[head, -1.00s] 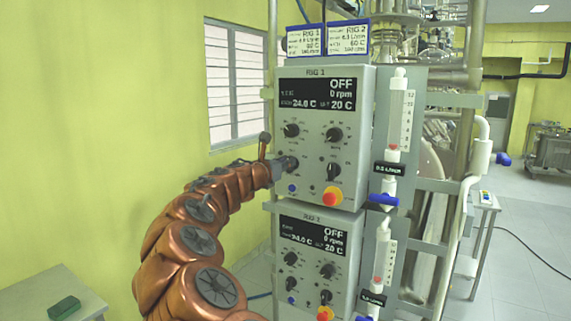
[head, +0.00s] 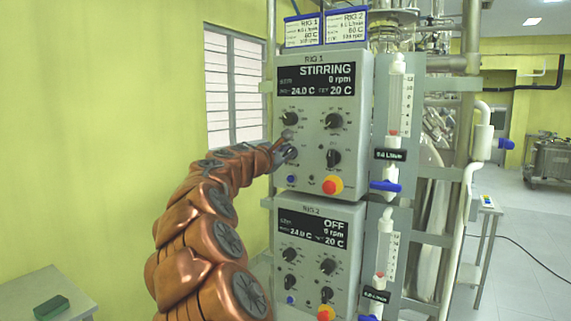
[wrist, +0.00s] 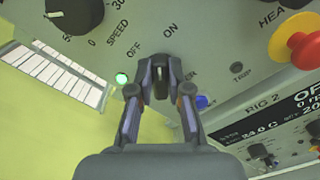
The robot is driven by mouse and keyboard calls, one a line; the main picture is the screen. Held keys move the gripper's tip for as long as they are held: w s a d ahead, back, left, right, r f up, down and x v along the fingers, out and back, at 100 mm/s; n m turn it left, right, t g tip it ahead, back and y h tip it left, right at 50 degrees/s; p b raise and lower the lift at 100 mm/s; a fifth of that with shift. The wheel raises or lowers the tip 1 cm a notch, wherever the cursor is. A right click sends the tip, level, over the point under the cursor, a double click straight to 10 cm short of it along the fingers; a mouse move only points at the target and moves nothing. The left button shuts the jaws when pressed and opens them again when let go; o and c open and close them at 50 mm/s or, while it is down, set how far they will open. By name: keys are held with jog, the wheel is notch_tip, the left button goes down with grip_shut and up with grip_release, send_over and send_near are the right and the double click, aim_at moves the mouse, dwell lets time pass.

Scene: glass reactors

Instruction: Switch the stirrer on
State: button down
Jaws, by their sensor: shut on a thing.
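The RIG 1 control box (head: 345,150) hangs on the rack, and its display (head: 317,78) reads STIRRING, 0 rpm, 24.0 C. My gripper (head: 287,153) is at the left side of its front panel, and the arm hides part of that area. In the wrist view my gripper (wrist: 160,70) is shut on a dark switch knob (wrist: 160,87) below the OFF and ON labels. A green lamp (wrist: 121,79) is lit beside it. The exact pointing of the knob is hard to tell between the fingers.
The RIG 2 box (head: 318,255) hangs just below and reads OFF. A red and yellow emergency button (head: 332,185) sticks out low on RIG 1, with a blue-handled valve (head: 386,186) to its right. A speed knob (wrist: 74,14) is close to the gripper.

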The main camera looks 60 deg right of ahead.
jog(key=shift+s+f+m+b, duration=0.15)
jog(key=shift+f+m+b, duration=0.05)
jog(key=shift+m+b, duration=1.35)
jog(key=shift+r+m, duration=0.1)
jog(key=shift+m, duration=0.15)
jog(key=c, duration=1.1)
grip_release()
jog(key=a, duration=1.2)
jog(key=shift+s, duration=0.25)
